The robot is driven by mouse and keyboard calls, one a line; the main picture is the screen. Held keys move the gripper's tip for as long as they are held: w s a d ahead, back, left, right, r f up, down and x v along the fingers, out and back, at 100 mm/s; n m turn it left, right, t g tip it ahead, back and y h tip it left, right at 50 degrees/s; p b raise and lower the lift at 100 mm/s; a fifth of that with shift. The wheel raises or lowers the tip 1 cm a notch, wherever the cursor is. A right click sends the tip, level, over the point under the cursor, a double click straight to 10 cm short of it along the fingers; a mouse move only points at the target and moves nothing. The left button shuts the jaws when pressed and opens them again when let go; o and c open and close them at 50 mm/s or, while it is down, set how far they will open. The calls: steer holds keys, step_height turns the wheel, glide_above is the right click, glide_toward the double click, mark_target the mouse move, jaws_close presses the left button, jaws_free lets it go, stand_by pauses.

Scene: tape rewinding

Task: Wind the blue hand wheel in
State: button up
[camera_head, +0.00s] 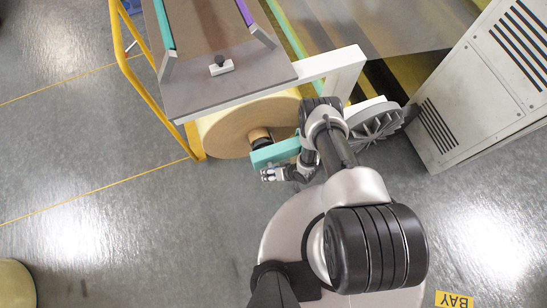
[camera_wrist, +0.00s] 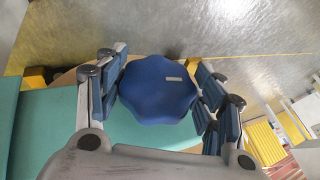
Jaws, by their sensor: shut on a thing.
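The blue hand wheel (camera_wrist: 158,90) has a lobed rim and a small pale mark near its top edge. It shows in the wrist view in front of a teal block (camera_wrist: 60,125). My gripper (camera_wrist: 158,95) has its blue-padded fingers on the left and right sides of the wheel and is shut on it. In the head view my gripper (camera_head: 270,174) is at the lower edge of the teal block (camera_head: 275,152), beside the large tan roll (camera_head: 235,128). The wheel is too small to make out in the head view.
A yellow rail (camera_head: 130,70) runs along the left of the machine. A grey fan-like wheel (camera_head: 375,124) sits right of my arm, near a pale vented cabinet (camera_head: 485,85). The grey floor (camera_head: 110,215) at the lower left is mostly clear.

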steer(key=shift+y, duration=0.4)
stand_by(0.3)
steer(key=o, duration=1)
steer(key=shift+v, duration=6.05)
steer(key=shift+w, duration=0.1)
